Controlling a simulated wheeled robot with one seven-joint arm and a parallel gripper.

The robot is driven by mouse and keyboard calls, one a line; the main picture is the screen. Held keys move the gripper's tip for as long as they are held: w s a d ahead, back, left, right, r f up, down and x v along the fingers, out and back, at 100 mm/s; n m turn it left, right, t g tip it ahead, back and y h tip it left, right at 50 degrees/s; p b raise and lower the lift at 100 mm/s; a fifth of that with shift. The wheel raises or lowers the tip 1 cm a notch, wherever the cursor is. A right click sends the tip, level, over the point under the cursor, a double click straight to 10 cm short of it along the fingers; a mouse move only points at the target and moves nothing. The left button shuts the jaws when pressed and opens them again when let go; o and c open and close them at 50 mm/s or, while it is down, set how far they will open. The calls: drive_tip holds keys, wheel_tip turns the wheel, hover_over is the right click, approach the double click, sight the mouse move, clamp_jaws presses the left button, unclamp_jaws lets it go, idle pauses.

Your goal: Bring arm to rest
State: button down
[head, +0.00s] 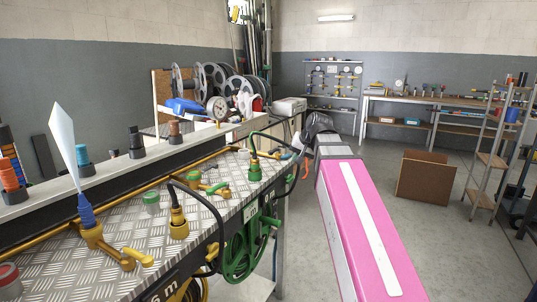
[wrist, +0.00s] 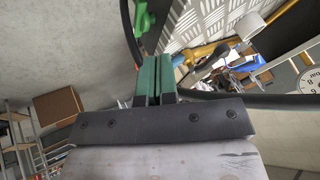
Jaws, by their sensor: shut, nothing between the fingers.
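My gripper (wrist: 154,78) shows in the wrist view with its two green fingers pressed together and nothing between them. In the head view my pink arm reaches away along the right side of the bench, and I cannot make out the fingertips there. In the wrist view a black hose (wrist: 128,30) and a green fitting (wrist: 145,18) lie beyond the fingertips. I cannot tell how far the fingers are from them.
A checker-plate bench (head: 130,235) with yellow pipes, valves and hose fittings fills the left. A cardboard box (head: 425,178) stands on the floor at right, near a shelf ladder (head: 490,160). Open floor lies between.

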drive_tip(key=s+d+f+g+h, duration=0.1)
drive_tip(key=s+f, duration=0.3)
drive_tip(key=f, duration=0.9)
drive_tip(key=s+d+f+n+g+h, duration=0.1)
drive_tip(key=s+f, duration=0.4)
drive_tip(key=f, duration=0.8)
drive_tip(key=s+d+f+g+h, duration=0.2)
drive_tip(key=s+f, duration=0.3)
drive_tip(key=f, duration=0.8)
drive_tip(key=shift+d+f+n+g, duration=0.35)
drive_tip(key=shift+d+n+g, duration=0.05)
drive_tip(key=shift+d+g, duration=0.45)
drive_tip(key=shift+s, duration=0.1)
